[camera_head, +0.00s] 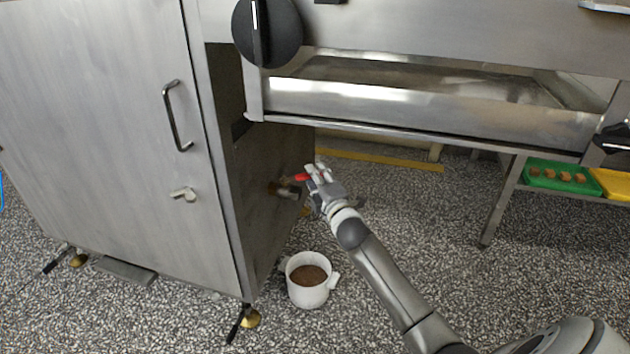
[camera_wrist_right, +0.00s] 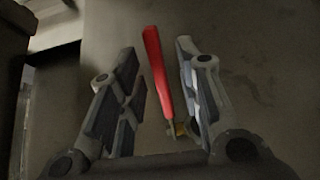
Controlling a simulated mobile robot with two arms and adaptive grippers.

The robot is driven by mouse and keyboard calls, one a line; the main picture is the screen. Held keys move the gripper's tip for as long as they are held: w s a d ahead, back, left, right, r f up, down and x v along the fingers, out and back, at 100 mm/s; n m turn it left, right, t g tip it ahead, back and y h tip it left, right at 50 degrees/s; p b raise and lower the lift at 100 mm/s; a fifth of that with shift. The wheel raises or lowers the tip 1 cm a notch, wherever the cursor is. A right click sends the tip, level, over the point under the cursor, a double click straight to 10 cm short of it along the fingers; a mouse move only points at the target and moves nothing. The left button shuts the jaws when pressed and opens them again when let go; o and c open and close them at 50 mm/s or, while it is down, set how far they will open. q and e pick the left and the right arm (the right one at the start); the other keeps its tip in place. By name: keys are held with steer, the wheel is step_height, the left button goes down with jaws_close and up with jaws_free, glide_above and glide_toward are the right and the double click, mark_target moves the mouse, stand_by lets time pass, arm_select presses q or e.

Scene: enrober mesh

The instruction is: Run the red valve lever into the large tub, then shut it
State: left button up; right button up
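The red valve lever (camera_head: 301,177) sticks out from the dark side panel of the steel cabinet, on a valve (camera_head: 283,189) with a short spout. In the right wrist view the lever (camera_wrist_right: 157,75) stands between the two fingers of my right gripper (camera_wrist_right: 158,95), nearer the right finger, with a clear gap on the left. My right gripper (camera_head: 316,172) is open at the lever. A white tub (camera_head: 308,297) with two side handles stands on the floor below the valve, holding brown material. My left gripper is out of view.
The steel cabinet (camera_head: 100,130) fills the left, with a door handle and feet. A steel machine trough (camera_head: 420,100) overhangs above my right arm. A green tray (camera_head: 560,178) of brown pieces and a yellow tray (camera_head: 612,183) sit at right. The speckled floor at centre right is clear.

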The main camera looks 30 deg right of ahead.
steer(key=shift+x, duration=0.9)
jaws_close()
